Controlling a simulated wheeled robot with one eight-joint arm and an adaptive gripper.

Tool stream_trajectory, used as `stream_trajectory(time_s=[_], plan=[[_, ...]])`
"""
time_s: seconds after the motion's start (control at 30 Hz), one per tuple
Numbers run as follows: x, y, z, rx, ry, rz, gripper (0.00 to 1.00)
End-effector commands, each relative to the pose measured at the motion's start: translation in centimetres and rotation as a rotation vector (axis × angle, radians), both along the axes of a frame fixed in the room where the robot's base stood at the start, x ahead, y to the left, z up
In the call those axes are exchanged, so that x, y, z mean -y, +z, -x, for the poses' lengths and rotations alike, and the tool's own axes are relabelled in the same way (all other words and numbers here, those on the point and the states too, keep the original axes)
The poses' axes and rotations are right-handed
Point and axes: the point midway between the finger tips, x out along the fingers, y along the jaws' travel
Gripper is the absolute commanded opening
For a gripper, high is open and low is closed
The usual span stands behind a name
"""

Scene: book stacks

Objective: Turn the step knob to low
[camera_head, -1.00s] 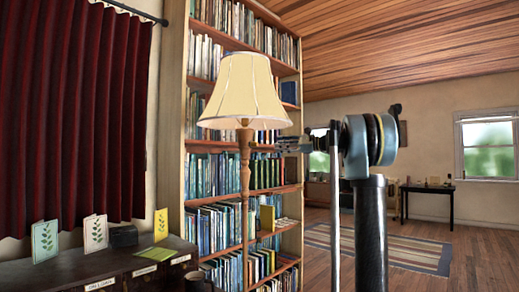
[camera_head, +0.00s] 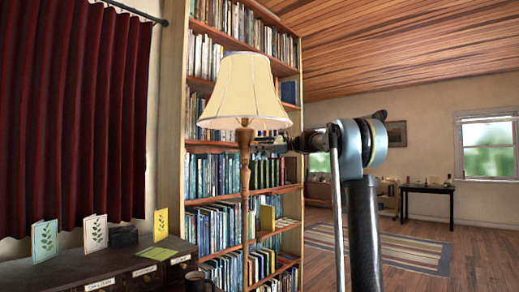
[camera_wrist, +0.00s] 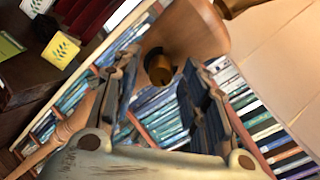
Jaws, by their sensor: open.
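My gripper (camera_head: 262,146) is just right of the stem below the shade. In the wrist view its two dark fingers (camera_wrist: 160,75) are open, with the knob showing between their tips; I cannot tell whether they touch it. No setting marks are legible on the knob.
A tall bookshelf (camera_head: 186,110) full of books stands close behind the lamp. A dark cabinet (camera_head: 110,268) with upright cards (camera_head: 94,233) and a mug (camera_head: 197,283) is at lower left. Open wooden floor (camera_head: 430,285) and a striped rug (camera_head: 405,250) lie to the right.

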Motion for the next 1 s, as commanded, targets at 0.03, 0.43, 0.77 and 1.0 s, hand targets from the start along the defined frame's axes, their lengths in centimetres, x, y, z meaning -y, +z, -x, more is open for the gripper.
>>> stream_trajectory(time_s=[0.03, 0.43, 0.77, 1.0], plan=[[0.0, 0.0, 0.0, 0.0, 0.0, 0.0, 0.41], [0.03, -0.01, 0.02, 0.0, 0.0, 0.0, 0.0], [0.02, 0.03, 0.0, 0.151, 0.001, 0.051, 0.0], [0.03, 0.02, 0.01, 0.233, 0.001, 0.079, 0.0]])
